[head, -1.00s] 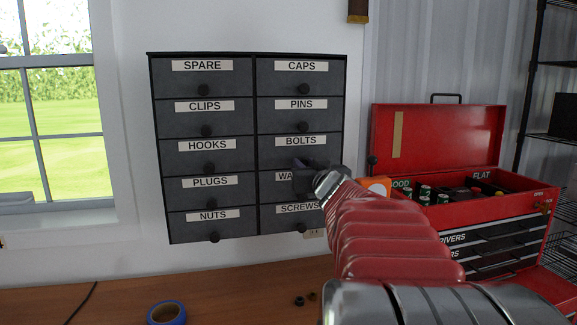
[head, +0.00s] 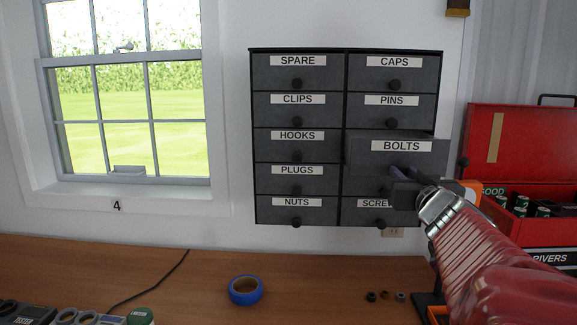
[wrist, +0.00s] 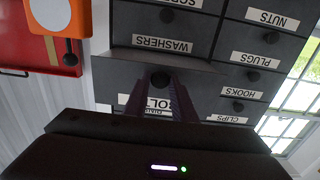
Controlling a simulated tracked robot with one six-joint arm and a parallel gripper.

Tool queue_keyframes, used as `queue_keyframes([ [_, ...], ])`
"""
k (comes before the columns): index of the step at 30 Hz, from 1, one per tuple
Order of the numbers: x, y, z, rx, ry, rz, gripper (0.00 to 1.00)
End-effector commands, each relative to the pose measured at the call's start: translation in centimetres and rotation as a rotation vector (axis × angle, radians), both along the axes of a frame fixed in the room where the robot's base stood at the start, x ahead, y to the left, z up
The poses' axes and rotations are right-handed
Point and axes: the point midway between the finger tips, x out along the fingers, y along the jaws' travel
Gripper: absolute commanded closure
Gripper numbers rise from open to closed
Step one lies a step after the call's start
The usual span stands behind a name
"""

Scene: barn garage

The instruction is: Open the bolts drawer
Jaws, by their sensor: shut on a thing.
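The dark grey drawer cabinet (head: 297,72) hangs on the white wall with labelled drawers in two columns. The bolts drawer (head: 390,158) is in the right column, below PINS, and stands out from the cabinet front, partly open. My gripper (head: 402,174) is at the lower front of this drawer, shut on its knob. In the wrist view, which is upside down, the fingers of my gripper (wrist: 160,100) are on either side of the round dark knob (wrist: 160,79), and they cover part of the BOLTS label. The washers drawer is mostly hidden behind my gripper in the head view.
A red toolbox (head: 497,150) with its lid up stands at the right. A wooden workbench (head: 200,275) runs below, with a roll of blue tape (head: 246,291) and small dark parts (head: 385,296). A window (head: 125,95) is at the left.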

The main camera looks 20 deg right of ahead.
Motion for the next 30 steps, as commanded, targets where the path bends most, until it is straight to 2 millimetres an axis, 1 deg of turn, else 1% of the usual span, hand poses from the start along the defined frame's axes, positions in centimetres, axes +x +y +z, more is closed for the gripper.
queue_keyframes([
  [1,-0.65,0.21,0.24,-0.004,-0.003,-0.004,1.00],
  [5,-1.37,0.64,0.18,-0.002,-0.002,-0.003,1.00],
  [15,-1.50,0.67,0.14,-0.001,-0.003,-0.003,1.00],
  [16,-1.51,0.66,0.14,-0.002,-0.002,-0.003,0.74],
  [21,-1.50,0.65,0.08,-0.001,-0.002,-0.004,0.62],
  [30,-1.51,0.62,0.12,-0.001,0.000,-0.004,0.62],
])
